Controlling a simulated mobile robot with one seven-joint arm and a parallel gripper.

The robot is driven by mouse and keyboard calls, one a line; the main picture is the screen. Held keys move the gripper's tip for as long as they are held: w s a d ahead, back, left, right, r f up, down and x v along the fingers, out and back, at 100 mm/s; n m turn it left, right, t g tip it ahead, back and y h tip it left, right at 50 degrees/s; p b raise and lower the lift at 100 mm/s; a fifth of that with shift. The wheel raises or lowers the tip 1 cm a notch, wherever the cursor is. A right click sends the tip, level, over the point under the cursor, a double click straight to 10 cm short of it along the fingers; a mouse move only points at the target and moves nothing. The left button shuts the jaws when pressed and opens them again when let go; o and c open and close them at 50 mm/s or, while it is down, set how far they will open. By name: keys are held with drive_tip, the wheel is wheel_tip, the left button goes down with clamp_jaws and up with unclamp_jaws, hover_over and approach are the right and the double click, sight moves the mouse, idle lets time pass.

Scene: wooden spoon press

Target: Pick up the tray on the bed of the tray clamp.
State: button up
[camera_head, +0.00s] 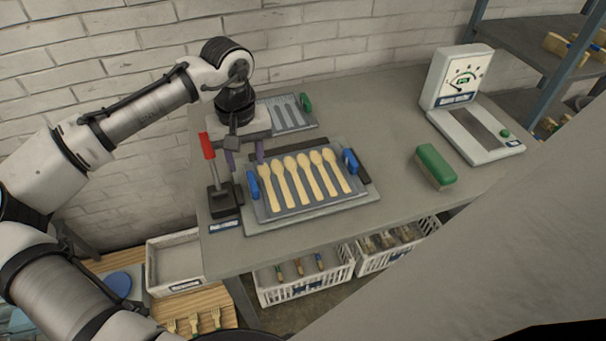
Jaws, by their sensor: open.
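The grey tray (284,214) lies on the bed (374,196) of the tray clamp and holds several wooden spoons side by side. A blue handle (253,185) is at its left end and another blue handle (350,161) at its right end. The clamp's red-handled lever (207,147) stands upright at the left on a dark base. My gripper (245,162) points down over the far left part of the clamp, near the left handle. Its purple fingers are apart and seem empty. I cannot tell whether they touch anything.
A second tray (291,114) with a green handle lies behind my gripper. A green-backed brush (436,165) and a white dial scale (462,105) stand to the right. Crates (304,283) are below the bench's front edge.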

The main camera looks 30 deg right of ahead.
sight(253, 184)
drive_tip(key=f, duration=0.3)
drive_tip(key=f+p, duration=0.1)
drive_tip(key=f, duration=0.5)
drive_tip(key=shift+s+d+p, duration=0.15)
drive_tip(key=shift+d+p, duration=0.1)
drive_tip(key=shift+p, duration=0.1)
clamp_jaws()
